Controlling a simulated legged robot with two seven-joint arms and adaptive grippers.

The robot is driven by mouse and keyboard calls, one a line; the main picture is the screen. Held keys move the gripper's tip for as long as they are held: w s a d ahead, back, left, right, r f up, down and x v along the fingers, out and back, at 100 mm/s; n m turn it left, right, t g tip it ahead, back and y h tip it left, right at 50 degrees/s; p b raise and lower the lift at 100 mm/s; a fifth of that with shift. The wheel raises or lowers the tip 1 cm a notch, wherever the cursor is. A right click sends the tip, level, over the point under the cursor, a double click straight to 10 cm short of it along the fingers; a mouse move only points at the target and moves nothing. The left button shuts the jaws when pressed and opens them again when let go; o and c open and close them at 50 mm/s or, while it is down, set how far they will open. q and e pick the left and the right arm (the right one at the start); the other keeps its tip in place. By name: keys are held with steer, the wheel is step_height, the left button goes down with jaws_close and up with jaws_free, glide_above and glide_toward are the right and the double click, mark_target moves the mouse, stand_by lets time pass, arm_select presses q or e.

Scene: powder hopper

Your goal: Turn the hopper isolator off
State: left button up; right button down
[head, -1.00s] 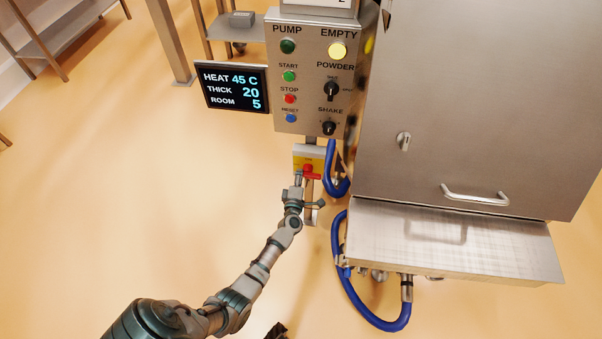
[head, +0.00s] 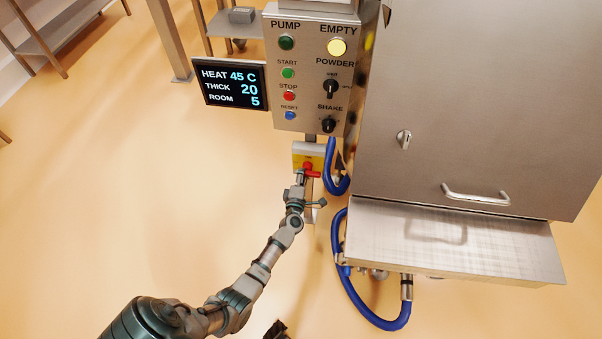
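The isolator is a yellow plate (head: 300,154) with a red handle (head: 313,174), on the post below the control panel. The handle's visible part points to the right. My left gripper (head: 301,180) is just below the isolator. A grey finger reaches up to the left end of the red handle, and another part sticks out to the right below it. I cannot tell whether it touches the handle or how far its fingers are apart. A small dark piece, perhaps of my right gripper (head: 276,329), shows at the bottom edge.
The control panel (head: 308,100) with buttons and knobs is above the isolator, a display (head: 230,83) at its left. A blue hose (head: 333,180) loops close on the right. The steel hopper cabinet (head: 480,110) and its shelf (head: 480,245) fill the right.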

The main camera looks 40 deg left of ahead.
arm_select(q)
steer(key=shift+s+f, duration=0.15)
steer(key=v, duration=1.1)
steer(key=shift+s+d, duration=0.25)
steer(key=shift+d, duration=0.1)
steer(key=shift+r, duration=0.2)
